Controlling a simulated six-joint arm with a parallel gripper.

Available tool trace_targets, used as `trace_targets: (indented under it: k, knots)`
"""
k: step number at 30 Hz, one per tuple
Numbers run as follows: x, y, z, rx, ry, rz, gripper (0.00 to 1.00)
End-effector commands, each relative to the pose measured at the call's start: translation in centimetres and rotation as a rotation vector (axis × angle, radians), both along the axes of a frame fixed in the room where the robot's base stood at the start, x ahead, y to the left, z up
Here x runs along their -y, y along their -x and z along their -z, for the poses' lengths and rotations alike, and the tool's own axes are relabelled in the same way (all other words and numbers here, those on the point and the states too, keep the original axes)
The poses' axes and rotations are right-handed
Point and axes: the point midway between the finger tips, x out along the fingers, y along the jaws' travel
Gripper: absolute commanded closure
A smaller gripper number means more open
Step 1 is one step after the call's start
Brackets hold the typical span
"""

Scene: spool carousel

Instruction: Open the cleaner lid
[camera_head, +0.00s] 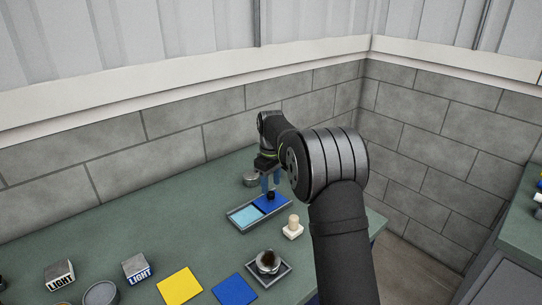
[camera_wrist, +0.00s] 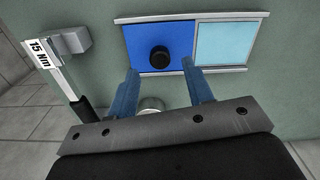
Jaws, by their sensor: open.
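The cleaner is a shallow grey-framed tray. A dark blue lid (camera_head: 266,203) with a black knob (camera_head: 271,195) covers its right part in the head view, and a light blue area (camera_head: 245,216) lies on its left. In the wrist view the dark blue lid (camera_wrist: 138,42) is on the left, its black knob (camera_wrist: 160,58) upright, and the light blue area (camera_wrist: 224,43) is on the right. My gripper (camera_head: 270,184) is above the lid. Its blue fingers are open and empty in the wrist view (camera_wrist: 161,71), on either side of the knob's line and apart from it.
A round grey can (camera_head: 250,179) stands behind the tray. A cream-topped piece (camera_head: 293,226) and a grey tray with a round metal part (camera_head: 267,263) are in front. A tool marked 15 Nm (camera_wrist: 42,55) is at the wrist view's left. Yellow (camera_head: 179,286) and blue (camera_head: 234,290) squares lie nearer.

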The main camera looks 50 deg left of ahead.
Motion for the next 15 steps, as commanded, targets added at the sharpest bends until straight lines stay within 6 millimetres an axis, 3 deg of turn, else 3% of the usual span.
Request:
trace_targets:
  k: [9,15]
  knots:
    - [0.0,0.0,-8.0,0.002,-0.005,0.0,0.53]
    - [0.0,0.0,-11.5,0.002,-0.002,0.0,0.53]
